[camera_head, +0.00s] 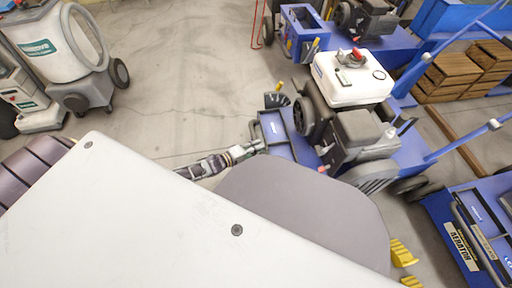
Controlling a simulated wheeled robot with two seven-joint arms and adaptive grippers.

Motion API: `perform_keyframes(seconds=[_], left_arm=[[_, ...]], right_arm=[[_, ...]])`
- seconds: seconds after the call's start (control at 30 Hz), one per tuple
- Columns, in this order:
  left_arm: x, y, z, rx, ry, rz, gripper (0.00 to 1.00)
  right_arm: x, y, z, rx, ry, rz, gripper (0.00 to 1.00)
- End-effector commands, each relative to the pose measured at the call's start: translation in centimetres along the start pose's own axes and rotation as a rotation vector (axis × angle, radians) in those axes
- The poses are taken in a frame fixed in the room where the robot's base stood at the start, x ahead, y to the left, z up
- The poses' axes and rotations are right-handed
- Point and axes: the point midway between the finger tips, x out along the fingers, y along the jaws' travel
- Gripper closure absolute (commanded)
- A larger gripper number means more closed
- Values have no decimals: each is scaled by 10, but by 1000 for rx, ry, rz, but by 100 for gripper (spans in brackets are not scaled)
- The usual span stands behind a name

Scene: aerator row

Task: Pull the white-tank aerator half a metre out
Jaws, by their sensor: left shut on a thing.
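The white-tank aerator (345,80) stands right of centre, a blue machine with a grey and black engine and a white tank with a red cap on top. My left gripper (250,148) reaches its left side and is shut on the dark grey bar (256,132) at that end of the blue frame. The fingertips are small in view, and the exact grip is hard to make out. My own white and grey body covers the lower part of the picture and hides the aerator's near lower side. My right gripper does not show.
Another blue machine (302,32) stands behind the aerator, and one labelled AERATOR (470,235) stands at the right. Wooden crates (455,72) and a brown floor beam (455,140) lie right of it. White-grey cleaning machines (60,50) stand upper left. The concrete floor (180,80) between is clear.

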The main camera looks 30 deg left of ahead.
Motion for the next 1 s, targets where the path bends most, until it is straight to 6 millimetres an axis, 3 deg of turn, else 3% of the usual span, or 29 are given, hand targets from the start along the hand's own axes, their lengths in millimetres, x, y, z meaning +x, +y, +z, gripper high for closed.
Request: perform_keyframes(seconds=[0.87,0.9,1.0], left_arm=[[-14,-5,-6,1,1,-5,100],[-14,-5,-6,1,2,-5,78],[-13,-4,-6,0,1,-4,72]], right_arm=[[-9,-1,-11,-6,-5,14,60],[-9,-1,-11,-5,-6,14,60],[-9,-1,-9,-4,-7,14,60]])
